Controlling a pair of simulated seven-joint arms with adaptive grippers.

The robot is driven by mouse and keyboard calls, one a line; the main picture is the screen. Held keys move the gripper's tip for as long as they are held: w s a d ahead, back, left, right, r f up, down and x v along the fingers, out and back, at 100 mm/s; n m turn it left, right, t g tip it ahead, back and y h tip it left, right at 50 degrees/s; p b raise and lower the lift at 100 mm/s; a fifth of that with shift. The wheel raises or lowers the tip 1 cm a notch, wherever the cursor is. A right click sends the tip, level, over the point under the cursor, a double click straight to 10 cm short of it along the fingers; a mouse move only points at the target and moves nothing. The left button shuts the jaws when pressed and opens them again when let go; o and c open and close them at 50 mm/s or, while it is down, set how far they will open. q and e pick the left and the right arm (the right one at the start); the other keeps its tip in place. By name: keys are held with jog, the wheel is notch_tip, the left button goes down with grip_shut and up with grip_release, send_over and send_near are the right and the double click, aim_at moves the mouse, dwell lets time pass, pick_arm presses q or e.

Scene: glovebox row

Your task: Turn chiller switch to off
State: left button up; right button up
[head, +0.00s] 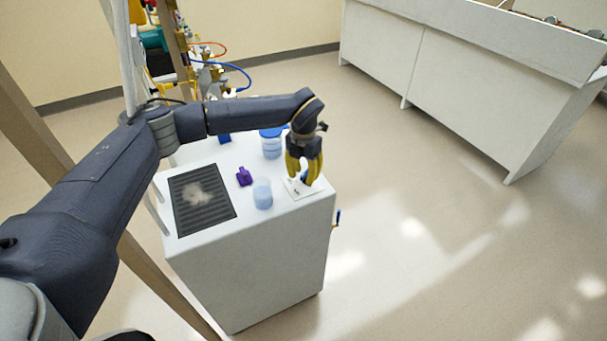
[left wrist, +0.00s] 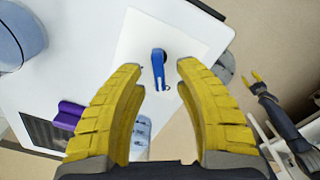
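A blue lever switch (left wrist: 158,66) stands on a white plate (left wrist: 190,32) on the white cabinet top in the left wrist view. The plate also shows in the head view (head: 292,191), with the switch mostly hidden behind my fingers. My left gripper (head: 303,183) points down over the plate, with its yellow fingers spread. In the left wrist view the fingertips (left wrist: 160,68) are on either side of the lever, with a gap to each; contact is not seen. My right gripper (left wrist: 257,82) shows small at the right of the left wrist view, its yellow fingers apart and empty.
On the white cabinet (head: 255,260) are a dark vent grille (head: 205,213), a purple object (head: 244,177), a translucent cup (head: 262,195) and a blue-lidded jar (head: 270,148). Open floor lies to the right, before a white counter (head: 460,80).

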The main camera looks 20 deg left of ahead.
aim_at(304, 175)
pick_arm(q)
notch_tip(304, 175, up, 12)
dwell(0.6)
jog(key=shift+f, duration=0.1)
dwell(0.5)
